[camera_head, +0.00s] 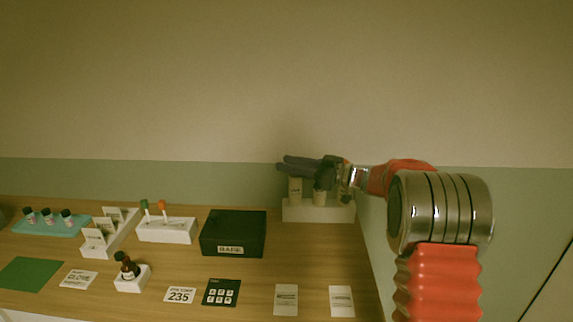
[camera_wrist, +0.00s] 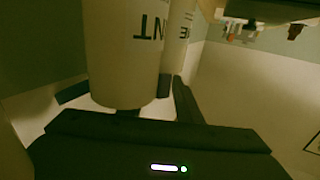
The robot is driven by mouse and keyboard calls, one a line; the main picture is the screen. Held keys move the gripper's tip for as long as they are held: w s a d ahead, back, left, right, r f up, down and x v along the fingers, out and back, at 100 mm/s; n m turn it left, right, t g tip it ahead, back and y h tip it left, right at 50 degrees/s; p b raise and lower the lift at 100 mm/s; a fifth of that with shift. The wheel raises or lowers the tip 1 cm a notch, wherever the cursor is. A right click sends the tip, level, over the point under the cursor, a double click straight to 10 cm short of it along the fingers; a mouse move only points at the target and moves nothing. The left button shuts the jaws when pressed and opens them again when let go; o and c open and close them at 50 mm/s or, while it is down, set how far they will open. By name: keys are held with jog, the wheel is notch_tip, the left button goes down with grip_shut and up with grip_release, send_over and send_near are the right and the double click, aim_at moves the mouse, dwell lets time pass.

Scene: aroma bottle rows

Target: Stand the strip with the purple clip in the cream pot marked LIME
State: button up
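My gripper (camera_head: 280,162) is at the back right, its dark fingers pointing left, over a white block (camera_head: 318,213) that holds two cream pots. The left pot (camera_head: 296,190) and right pot (camera_head: 320,198) stand just under the fingers. In the wrist view the pots are upside down. The nearer pot (camera_wrist: 122,60) shows letters ending in "NT", and the other pot (camera_wrist: 176,38) shows a partial word ending in "E". The fingers appear apart on either side of the nearer pot in that view; part of the gap is hidden. I see no strip with a purple clip.
A white holder (camera_head: 167,231) has a green and an orange clip. A black box (camera_head: 233,233), small white stepped stand (camera_head: 108,235), teal tray (camera_head: 52,227) with bottles, dark bottle (camera_head: 128,267) and several cards are on the table.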

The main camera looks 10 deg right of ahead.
jog(key=v, duration=1)
jog(key=shift+d+r, duration=0.15)
jog(key=shift+r, duration=0.15)
